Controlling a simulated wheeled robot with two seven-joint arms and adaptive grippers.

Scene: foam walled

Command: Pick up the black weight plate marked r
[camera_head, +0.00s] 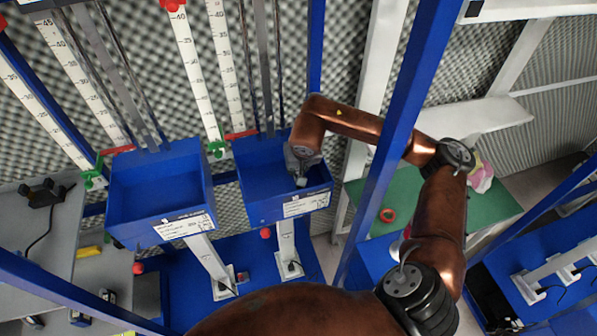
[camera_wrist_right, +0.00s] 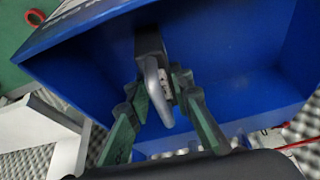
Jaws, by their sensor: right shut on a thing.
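My right gripper (camera_head: 299,173) reaches down into the right blue bin (camera_head: 312,205) in the head view. In the right wrist view its green-padded fingers (camera_wrist_right: 158,110) are shut on a dark block-like piece, which I take to be the black weight plate (camera_wrist_right: 149,40). A light grey curved part (camera_wrist_right: 157,92) and a small pale patch show on it. I cannot read any letter r on it. The blue bin (camera_wrist_right: 235,50) surrounds it; whether the piece touches the bin is unclear. My left gripper is not in view.
A second blue bin (camera_head: 165,205) stands at the left and looks empty. White scales and metal rods rise behind both bins. A blue post (camera_head: 398,110) stands right of my gripper. A green surface (camera_head: 440,208) with a red ring (camera_head: 388,215) lies at the right.

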